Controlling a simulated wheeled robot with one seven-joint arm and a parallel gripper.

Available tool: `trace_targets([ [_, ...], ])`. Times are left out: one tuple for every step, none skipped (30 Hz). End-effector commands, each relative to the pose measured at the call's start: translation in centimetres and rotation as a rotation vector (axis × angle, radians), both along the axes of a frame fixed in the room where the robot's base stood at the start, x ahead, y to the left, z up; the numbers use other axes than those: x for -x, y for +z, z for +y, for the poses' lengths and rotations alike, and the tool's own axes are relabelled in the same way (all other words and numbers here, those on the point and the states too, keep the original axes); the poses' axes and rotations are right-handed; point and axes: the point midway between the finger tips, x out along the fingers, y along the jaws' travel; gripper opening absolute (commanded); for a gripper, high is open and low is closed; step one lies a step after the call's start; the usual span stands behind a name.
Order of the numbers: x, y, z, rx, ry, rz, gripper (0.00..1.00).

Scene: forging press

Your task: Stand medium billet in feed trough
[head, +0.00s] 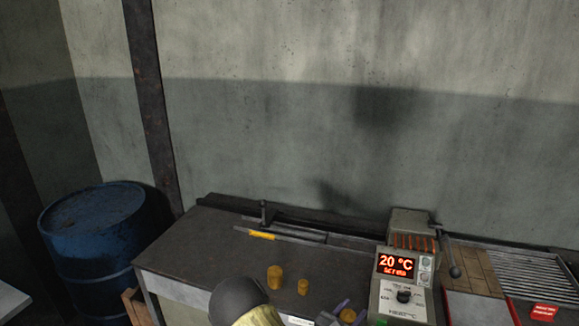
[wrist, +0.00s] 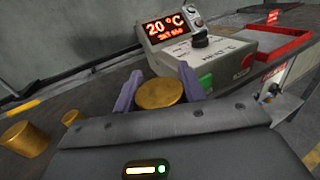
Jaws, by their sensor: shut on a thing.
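My gripper (wrist: 160,88) is shut on a brass-coloured round billet (wrist: 160,94), with one purple finger on each side of it. The held billet's round end faces the wrist camera; its lower part is hidden. In the head view the held billet (head: 347,315) shows at the bottom edge, left of the control box. A larger billet (head: 275,278) and a smaller billet (head: 303,287) stand upright on the bench to its left. A long, low metal channel (head: 300,235), which looks like the feed trough, runs along the back of the bench towards a coil heater (head: 412,241).
A control box (head: 400,298) reading 20 °C stands close right of my gripper. A yellow strip (head: 262,236) lies by the channel's left end. A red-edged tray (head: 478,305) and slatted rack (head: 530,273) are at right. The bench top (head: 205,243) is clear at left.

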Motion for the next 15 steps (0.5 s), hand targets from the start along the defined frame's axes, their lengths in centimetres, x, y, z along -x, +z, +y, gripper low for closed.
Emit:
trace_targets([
  [0.3, -0.6, 0.0, 0.009, 0.041, 0.004, 0.0],
  [0.4, -1.1, 0.0, 0.009, 0.071, 0.006, 0.0],
  [0.6, -1.8, 0.1, 0.009, 0.114, 0.006, 0.0],
  [0.8, -2.3, 0.2, 0.011, 0.149, 0.007, 0.0],
  [1.0, -2.8, 0.4, 0.009, 0.182, 0.007, 0.0],
  [1.2, -3.4, 0.5, 0.009, 0.223, 0.007, 0.0],
  [1.4, -3.8, 0.6, 0.01, 0.251, 0.006, 0.0],
  [1.5, -4.3, 0.7, 0.009, 0.279, 0.006, 0.0],
  [1.7, -4.9, 0.8, 0.009, 0.314, 0.006, 0.0],
  [1.9, -5.3, 0.8, 0.008, 0.338, 0.005, 0.0],
  [2.1, -5.7, 0.9, 0.007, 0.363, 0.006, 0.0],
  [2.4, -6.2, 1.0, 0.007, 0.394, 0.005, 0.0],
  [2.6, -6.6, 1.1, 0.008, 0.418, 0.006, 0.0],
  [2.8, -7.0, 1.1, 0.008, 0.44, 0.005, 0.0],
  [3.1, -7.6, 1.2, 0.008, 0.47, 0.005, 0.0],
])
